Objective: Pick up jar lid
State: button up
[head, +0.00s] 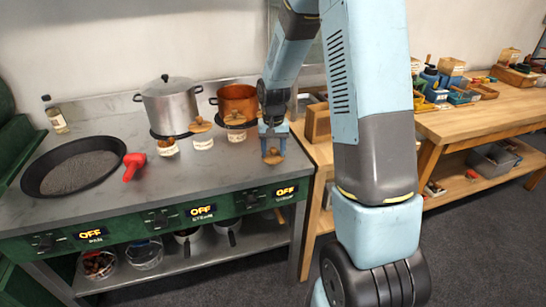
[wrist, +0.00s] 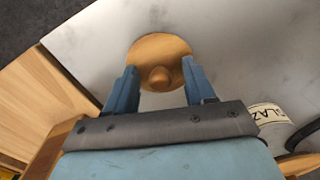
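A round wooden jar lid (wrist: 160,46) with a knob in its middle lies beneath my gripper (wrist: 160,84) in the wrist view. In the head view the lid (head: 272,158) appears to lie on the grey counter near its right front corner, below my gripper (head: 272,148). My gripper points down and is open, one blue finger on each side of the knob. Gaps show between the knob and both fingers. Whether the fingertips touch the lid cannot be told.
A black pan (head: 72,173) and a red-handled tool (head: 133,165) lie left. A wooden bench (head: 480,120) stands right.

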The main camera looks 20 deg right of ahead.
jog(key=shift+s+f, duration=0.15)
jog(key=shift+s, duration=0.05)
jog(key=c, duration=0.6)
